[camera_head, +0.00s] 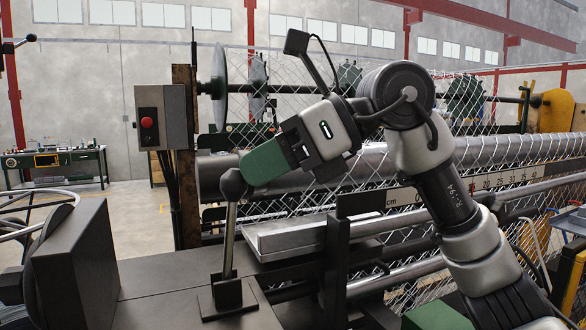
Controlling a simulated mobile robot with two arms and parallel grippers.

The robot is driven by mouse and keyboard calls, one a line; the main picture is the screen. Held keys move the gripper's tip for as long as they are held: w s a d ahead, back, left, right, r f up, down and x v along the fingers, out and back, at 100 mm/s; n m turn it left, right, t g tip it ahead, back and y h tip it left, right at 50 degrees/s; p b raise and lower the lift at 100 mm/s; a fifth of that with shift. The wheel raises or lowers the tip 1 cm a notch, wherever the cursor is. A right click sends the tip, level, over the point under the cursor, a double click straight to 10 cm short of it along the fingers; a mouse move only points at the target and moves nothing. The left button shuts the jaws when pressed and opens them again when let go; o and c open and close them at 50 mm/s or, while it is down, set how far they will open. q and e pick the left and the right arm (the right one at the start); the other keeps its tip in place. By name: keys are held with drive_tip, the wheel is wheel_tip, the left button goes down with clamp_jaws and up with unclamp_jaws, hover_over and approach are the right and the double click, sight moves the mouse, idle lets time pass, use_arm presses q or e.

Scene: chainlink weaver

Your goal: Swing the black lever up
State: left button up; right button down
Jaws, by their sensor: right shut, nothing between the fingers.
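The black lever has a round black knob (233,185) on top of a bare metal rod, which rises from a dark bracket on the machine's top plate. The lever stands nearly upright, leaning slightly to the right at its top. My right gripper (256,165) comes in from the right with its green fingers shut and nothing between them. Its fingertips are right beside the knob, at its upper right; they look close to touching, but I cannot tell if they do. My left gripper is not in view.
A grey control box with a red button (147,122) is on a post behind the lever. A dark box-shaped housing (75,265) stands at the left. Chain-link mesh (470,155) and long metal rollers fill the right side.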

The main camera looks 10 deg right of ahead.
drive_tip(key=s+a+h+b, duration=0.1)
drive_tip(key=s+a, duration=0.1)
drive_tip(key=a, duration=0.8)
drive_tip(key=shift+a+f, duration=0.25)
drive_tip(key=shift+f, duration=0.15)
